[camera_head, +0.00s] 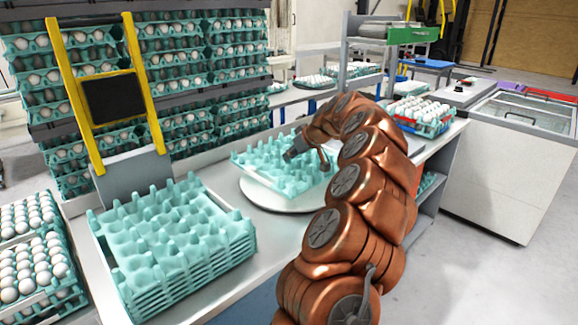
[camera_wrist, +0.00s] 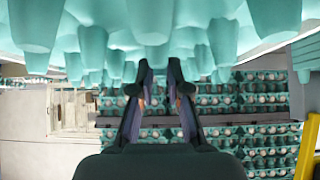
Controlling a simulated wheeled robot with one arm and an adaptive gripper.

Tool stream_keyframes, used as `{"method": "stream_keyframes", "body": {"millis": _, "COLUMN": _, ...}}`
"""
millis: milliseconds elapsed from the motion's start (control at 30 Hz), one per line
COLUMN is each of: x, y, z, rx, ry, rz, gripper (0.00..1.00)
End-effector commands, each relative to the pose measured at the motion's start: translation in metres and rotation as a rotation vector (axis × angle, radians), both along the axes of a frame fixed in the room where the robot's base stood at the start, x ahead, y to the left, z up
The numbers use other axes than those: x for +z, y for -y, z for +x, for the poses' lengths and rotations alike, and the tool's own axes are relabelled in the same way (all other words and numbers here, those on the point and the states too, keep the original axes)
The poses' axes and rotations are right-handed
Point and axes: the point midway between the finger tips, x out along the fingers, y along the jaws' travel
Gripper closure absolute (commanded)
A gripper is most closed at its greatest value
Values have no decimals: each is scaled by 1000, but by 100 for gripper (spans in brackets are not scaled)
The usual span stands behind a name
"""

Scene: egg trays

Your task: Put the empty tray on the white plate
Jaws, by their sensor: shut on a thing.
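An empty teal egg tray (camera_head: 261,158) is at or just above the round white plate (camera_head: 268,201). The tray looks roughly level and covers the plate's far part; its left corner reaches past the plate's rim. I cannot tell whether it touches the plate. My gripper (camera_head: 289,154) is shut on the tray. In the wrist view, my fingers (camera_wrist: 160,68) meet at the tray (camera_wrist: 150,22), which fills the top of the picture. The exact grip point is hidden.
A stack of empty teal trays (camera_head: 168,245) stands left of the plate on the counter. Egg-filled trays (camera_head: 30,255) are at far left, and tall stacks of them (camera_head: 190,60) stand behind. A crate of eggs (camera_head: 423,116) sits right of my arm.

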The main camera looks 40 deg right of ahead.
Motion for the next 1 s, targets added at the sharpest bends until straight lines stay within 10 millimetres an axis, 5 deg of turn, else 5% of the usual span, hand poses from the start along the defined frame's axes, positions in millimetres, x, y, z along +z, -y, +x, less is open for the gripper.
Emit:
{"method": "stream_keyframes", "body": {"millis": 333, "x": -38, "y": -3, "z": 1, "rx": 4, "ry": 0, "rz": 3, "gripper": 100}}
{"method": "stream_keyframes", "body": {"millis": 767, "x": -44, "y": -3, "z": 2, "rx": 6, "ry": 0, "rz": 1, "gripper": 100}}
{"method": "stream_keyframes", "body": {"millis": 800, "x": -43, "y": -3, "z": 2, "rx": 6, "ry": 0, "rz": 1, "gripper": 80}}
{"method": "stream_keyframes", "body": {"millis": 1000, "x": -42, "y": -3, "z": 2, "rx": 6, "ry": 0, "rz": 1, "gripper": 59}}
